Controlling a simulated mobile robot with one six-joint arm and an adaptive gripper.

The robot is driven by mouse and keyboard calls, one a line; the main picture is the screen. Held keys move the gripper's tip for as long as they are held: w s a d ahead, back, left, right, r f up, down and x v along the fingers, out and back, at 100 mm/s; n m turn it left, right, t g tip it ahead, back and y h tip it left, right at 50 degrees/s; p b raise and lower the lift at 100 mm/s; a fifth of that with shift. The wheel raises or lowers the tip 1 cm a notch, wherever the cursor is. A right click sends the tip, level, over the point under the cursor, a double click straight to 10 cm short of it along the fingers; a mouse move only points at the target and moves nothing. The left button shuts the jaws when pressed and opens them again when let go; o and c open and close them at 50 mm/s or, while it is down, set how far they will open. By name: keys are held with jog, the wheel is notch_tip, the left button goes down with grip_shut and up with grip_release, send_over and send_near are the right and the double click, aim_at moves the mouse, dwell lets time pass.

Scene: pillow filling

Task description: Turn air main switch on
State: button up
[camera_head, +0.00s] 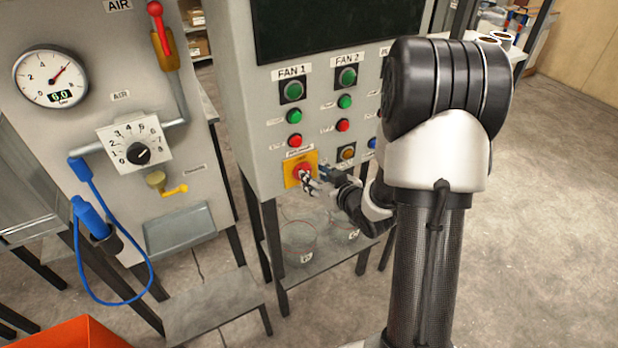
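A red rotary switch (299,168) on a yellow square plate (289,174) sits low on the grey control cabinet. The small label above it is too small to read surely. My gripper (312,178) is at the lower right of this switch, its fingers in front of the red knob. Whether they touch or hold the knob cannot be told, and part of the knob is hidden. On the left AIR panel (62,140), a red-handled lever (159,31) points up. A round gauge (50,77) there shows about 6.0.
Green and red buttons and FAN 1 and FAN 2 switches sit above the rotary switch. Clear containers (299,243) stand on a shelf below. A blue hose (126,299) hangs at left, beside an orange bin (78,335). My arm hides the cabinet's right side.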

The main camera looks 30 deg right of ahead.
jog(key=shift+b+x, duration=0.3)
jog(key=shift+x, duration=1.85)
grip_shut()
